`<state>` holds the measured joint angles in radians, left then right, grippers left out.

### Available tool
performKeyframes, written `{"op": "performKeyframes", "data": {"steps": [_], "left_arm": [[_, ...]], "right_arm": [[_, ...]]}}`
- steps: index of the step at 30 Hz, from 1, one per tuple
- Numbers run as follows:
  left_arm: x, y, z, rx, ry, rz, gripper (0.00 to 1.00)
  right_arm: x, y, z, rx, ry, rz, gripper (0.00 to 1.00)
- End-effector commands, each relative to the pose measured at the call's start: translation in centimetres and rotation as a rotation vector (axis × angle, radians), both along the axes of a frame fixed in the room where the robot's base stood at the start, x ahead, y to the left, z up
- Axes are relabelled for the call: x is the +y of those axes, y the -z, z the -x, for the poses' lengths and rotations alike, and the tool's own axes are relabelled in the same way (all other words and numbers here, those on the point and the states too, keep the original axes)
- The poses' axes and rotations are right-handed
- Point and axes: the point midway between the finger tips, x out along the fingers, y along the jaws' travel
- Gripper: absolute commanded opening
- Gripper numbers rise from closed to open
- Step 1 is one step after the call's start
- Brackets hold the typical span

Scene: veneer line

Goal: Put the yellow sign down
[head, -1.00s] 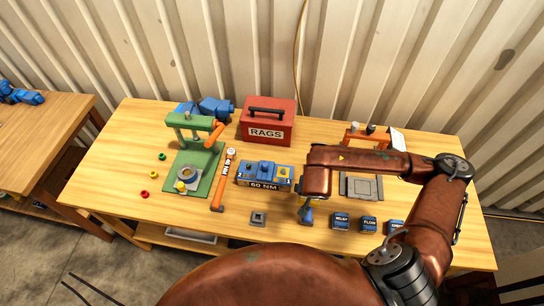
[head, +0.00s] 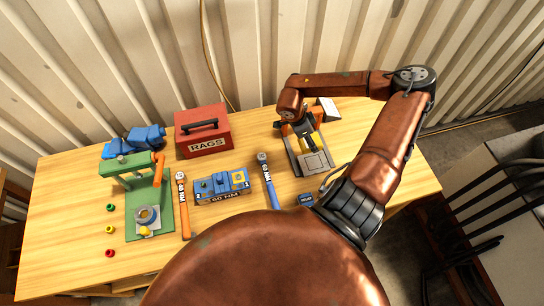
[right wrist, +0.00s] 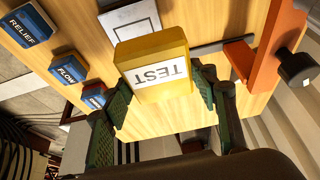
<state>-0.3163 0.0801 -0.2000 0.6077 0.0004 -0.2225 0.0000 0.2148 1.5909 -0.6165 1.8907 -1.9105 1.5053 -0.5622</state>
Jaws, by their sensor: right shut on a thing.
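The yellow sign (right wrist: 152,48), lettered TEST, shows upside down in the right wrist view, between the fingers of my right gripper (right wrist: 163,92). That gripper is shut on it. In the head view my right gripper (head: 303,126) is at the back right of the bench, beside the grey fixture plate (head: 313,162), with a bit of the yellow sign (head: 317,138) showing below it. I cannot tell whether the sign touches the surface under it. My left gripper is not in view.
An orange-framed clamp (right wrist: 262,55) stands close by the right gripper. Blue blocks, RELIEF (right wrist: 30,24) and FLOW (right wrist: 68,71) among them, line the front. A blue-handled tool (head: 267,180), a 60 NM block (head: 222,186) and a red RAGS box (head: 203,131) lie to the left.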

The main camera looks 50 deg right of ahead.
Motion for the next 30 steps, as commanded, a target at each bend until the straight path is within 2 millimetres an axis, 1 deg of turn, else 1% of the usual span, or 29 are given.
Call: {"op": "performKeyframes", "data": {"steps": [1, 4, 10, 13, 16, 20, 26, 30], "left_arm": [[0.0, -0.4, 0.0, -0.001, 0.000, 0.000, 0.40], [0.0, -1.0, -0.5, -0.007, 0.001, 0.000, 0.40], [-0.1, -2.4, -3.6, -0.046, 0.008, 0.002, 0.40], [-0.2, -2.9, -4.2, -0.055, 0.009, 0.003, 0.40], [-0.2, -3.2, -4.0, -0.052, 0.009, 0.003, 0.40], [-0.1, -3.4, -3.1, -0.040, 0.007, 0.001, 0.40], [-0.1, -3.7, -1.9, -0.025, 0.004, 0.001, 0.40], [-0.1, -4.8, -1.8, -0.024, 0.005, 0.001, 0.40]], "right_arm": [[1.0, 0.3, -0.9, -0.005, -0.003, -0.008, 0.25], [2.5, 1.1, -2.2, -0.004, -0.005, -0.008, 0.25], [5.6, 2.8, -4.9, -0.002, -0.007, -0.007, 0.25], [6.6, 4.7, -5.9, 0.000, -0.007, -0.006, 0.25], [7.6, 6.3, -6.8, -0.001, -0.006, -0.005, 0.25], [8.3, 7.7, -7.5, -0.002, -0.007, -0.002, 0.25], [9.1, 8.9, -8.1, 0.000, -0.007, -0.002, 0.25], [9.0, 10.8, -8.0, 0.002, -0.005, -0.003, 0.25]]}}
